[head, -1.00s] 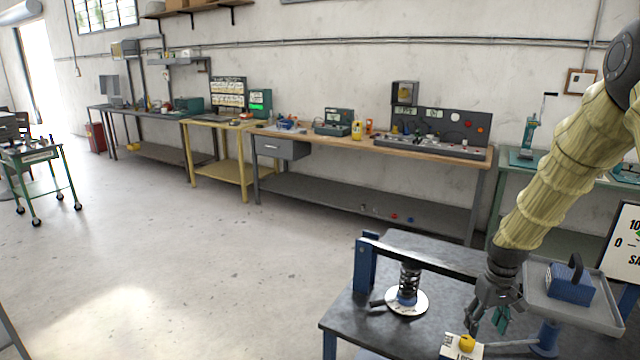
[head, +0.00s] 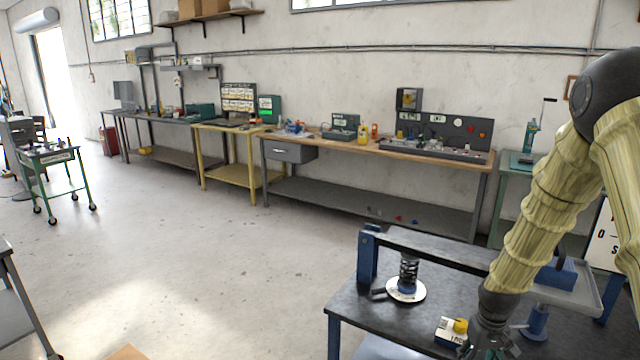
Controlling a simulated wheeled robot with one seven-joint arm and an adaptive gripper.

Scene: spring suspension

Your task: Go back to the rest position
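My gripper (head: 492,350) is at the bottom of the head view, low over the front of the dark-topped table (head: 345,298). Its fingers are dark and partly cut off by the frame's lower edge, so I cannot tell whether it is open or shut. A black coil spring (head: 408,270) stands upright on a white round plate (head: 406,291), under a dark bar on a blue post (head: 368,255). A small white box with a yellow knob (head: 452,331) is just left of my gripper.
A grey tray (head: 585,300) with a blue block (head: 557,273) stands right of my arm, partly hidden by it. Long workbenches (head: 375,150) line the back wall. A green cart (head: 60,158) is at far left. The floor between is clear.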

